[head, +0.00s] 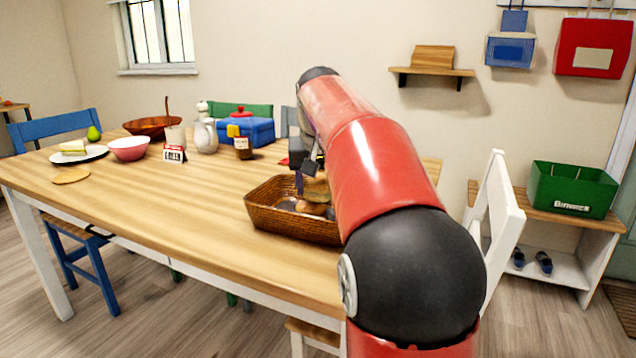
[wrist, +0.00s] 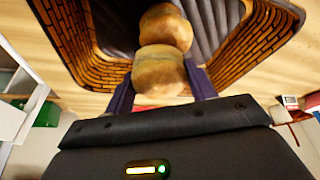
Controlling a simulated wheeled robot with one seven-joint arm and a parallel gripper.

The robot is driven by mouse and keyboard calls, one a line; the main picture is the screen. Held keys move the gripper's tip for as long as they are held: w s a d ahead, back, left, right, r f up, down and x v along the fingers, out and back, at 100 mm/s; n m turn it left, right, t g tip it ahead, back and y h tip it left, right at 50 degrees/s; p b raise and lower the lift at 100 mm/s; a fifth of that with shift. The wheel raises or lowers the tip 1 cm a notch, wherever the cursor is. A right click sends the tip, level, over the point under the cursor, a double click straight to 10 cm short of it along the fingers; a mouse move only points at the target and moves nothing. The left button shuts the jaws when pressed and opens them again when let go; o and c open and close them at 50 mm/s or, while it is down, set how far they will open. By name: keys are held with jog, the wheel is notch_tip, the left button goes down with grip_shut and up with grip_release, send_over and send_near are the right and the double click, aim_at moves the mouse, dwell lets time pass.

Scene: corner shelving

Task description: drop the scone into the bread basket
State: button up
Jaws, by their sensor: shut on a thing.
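The bread basket (head: 262,215) is a brown woven basket with a dark lining, near the right end of the table. In the wrist view its woven wall (wrist: 85,50) surrounds the top of the picture. My gripper (head: 308,183) is over the basket's opening, partly hidden by my arm. In the wrist view its two dark fingers (wrist: 160,80) are shut on a round golden-brown scone (wrist: 160,70). A second round bun (wrist: 165,27) shows just beyond it, against the lining. I cannot tell whether the held scone touches that bun or the basket floor.
A blue box (head: 250,131), a white jug (head: 205,135), a brown-labelled jar (head: 243,148) and a pink bowl (head: 128,149) stand farther back. The table's front middle is clear. A white chair (head: 493,220) stands to the right of my arm.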

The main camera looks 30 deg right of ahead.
jog(key=shift+f, duration=0.1)
jog(key=o, duration=1.1)
jog(key=shift+c, duration=0.2)
jog(key=p+v, duration=0.2)
jog(key=v, duration=0.5)
jog(key=shift+s+r, duration=0.15)
jog(key=shift+r, duration=0.2)
